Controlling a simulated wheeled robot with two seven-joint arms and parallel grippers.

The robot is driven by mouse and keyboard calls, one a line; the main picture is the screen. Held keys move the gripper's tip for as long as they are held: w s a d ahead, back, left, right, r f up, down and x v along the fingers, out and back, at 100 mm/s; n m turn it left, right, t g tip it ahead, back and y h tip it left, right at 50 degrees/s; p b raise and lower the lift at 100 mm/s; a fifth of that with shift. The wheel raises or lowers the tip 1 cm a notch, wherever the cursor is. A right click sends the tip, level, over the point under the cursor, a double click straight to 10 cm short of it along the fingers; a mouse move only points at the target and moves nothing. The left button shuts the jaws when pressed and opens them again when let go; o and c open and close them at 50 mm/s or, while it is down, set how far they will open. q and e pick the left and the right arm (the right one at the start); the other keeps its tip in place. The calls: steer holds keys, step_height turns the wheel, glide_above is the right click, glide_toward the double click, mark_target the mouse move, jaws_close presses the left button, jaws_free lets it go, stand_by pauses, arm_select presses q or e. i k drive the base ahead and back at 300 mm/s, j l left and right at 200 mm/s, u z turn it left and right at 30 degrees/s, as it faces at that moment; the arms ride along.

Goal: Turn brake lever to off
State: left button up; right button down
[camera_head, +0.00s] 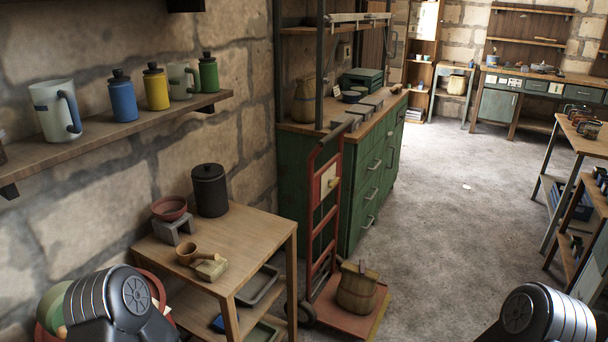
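I cannot make out a brake lever for certain. A red hand truck (316,248) stands in the middle, with a pale panel (328,180) that carries a small yellowish knob; whether this is a lever is too small to tell. At the lower left, a round green and red part (50,307) is mostly hidden behind my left arm. Only dark rounded links of my arms show, at the bottom left and bottom right. Neither gripper is in the picture.
A green cabinet (371,190) stands behind.

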mark_target(332, 184)
steer(key=k+l, duration=0.2)
steer(key=i+l, duration=0.9)
steer(key=i+l+u, duration=0.1)
steer(key=i+l, duration=0.45)
steer(key=l, duration=0.25)
steer(key=i+l+u, duration=0.1)
steer(key=i+l, duration=0.5)
steer(key=l, duration=0.2)
steer(key=i+l+u, duration=0.1)
steer(key=i+l, duration=0.15)
steer(key=l, duration=0.15)
steer(key=i+l, duration=0.25)
steer(key=l, duration=0.15)
